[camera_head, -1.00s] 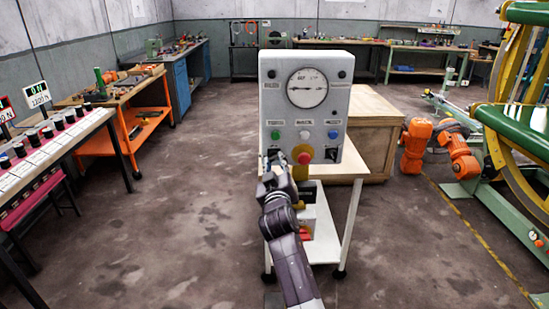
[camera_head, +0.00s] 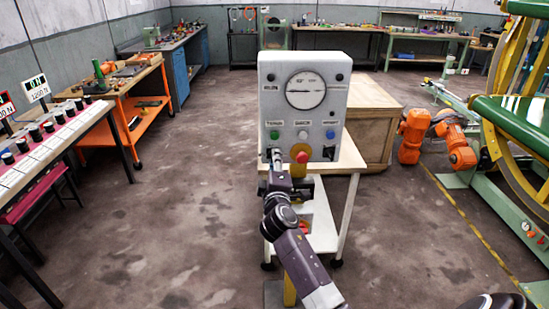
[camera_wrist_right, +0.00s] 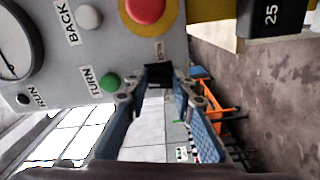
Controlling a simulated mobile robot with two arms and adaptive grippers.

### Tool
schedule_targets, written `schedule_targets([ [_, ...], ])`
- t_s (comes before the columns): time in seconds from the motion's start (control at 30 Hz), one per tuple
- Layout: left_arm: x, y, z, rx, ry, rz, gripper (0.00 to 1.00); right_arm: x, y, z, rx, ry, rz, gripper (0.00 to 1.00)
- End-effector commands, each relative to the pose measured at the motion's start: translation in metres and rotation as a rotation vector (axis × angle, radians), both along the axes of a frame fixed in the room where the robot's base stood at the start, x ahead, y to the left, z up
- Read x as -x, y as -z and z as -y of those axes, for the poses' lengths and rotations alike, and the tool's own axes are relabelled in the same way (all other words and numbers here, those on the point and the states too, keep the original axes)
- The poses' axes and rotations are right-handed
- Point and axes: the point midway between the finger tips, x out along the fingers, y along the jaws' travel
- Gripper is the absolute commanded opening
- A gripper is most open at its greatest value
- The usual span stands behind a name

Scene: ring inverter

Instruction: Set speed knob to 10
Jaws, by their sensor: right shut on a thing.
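The grey control box (camera_head: 341,100) stands upright on a small table. A black knob (camera_wrist_right: 158,74) sits at the box's lower left, beside the green button (camera_head: 274,134). My right gripper (camera_head: 277,158) is at that corner and covers the knob in the head view. In the right wrist view my right gripper (camera_wrist_right: 158,84) has its two fingertips on either side of the knob, shut on it. The label beside the knob is too small to read, and its setting cannot be told.
A red button on yellow (camera_head: 302,154) is close to the right of the gripper. White (camera_head: 303,135) and blue (camera_head: 331,134) buttons and a round gauge (camera_head: 305,90) are above. A wooden crate (camera_head: 372,125) stands behind.

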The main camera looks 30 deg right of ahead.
Motion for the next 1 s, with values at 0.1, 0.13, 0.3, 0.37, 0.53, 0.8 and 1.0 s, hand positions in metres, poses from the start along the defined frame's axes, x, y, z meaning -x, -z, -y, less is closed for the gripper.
schedule_targets([
  [0.1, -0.0002, -0.0062, -0.0001, 0.000, 0.000, 0.000, 0.40, 0.0000, -0.0043, 0.0015, 0.065, 0.002, -0.035, 0.00],
  [0.13, -0.0003, -0.0072, 0.0000, 0.000, 0.000, 0.000, 0.40, 0.0000, -0.0044, 0.0016, 0.079, 0.002, -0.044, 0.00],
  [0.3, -0.0005, -0.0105, 0.0000, 0.000, 0.000, 0.001, 0.40, 0.0000, -0.0048, 0.0020, 0.139, 0.003, -0.080, 0.00],
  [0.37, -0.0005, -0.0112, 0.0000, 0.000, 0.000, 0.001, 0.40, 0.0000, -0.0047, 0.0019, 0.152, 0.003, -0.088, 0.00],
  [0.53, -0.0007, -0.0123, 0.0000, 0.000, 0.000, 0.001, 0.40, -0.0001, -0.0045, 0.0017, 0.175, 0.003, -0.101, 0.00],
  [0.8, -0.0009, -0.0123, 0.0003, 0.000, 0.000, 0.002, 0.40, -0.0001, -0.0047, 0.0019, 0.181, 0.003, -0.103, 0.00],
  [1.0, -0.0010, -0.0123, 0.0003, 0.000, 0.000, 0.002, 0.40, -0.0002, -0.0050, 0.0020, 0.180, 0.003, -0.103, 0.28],
])
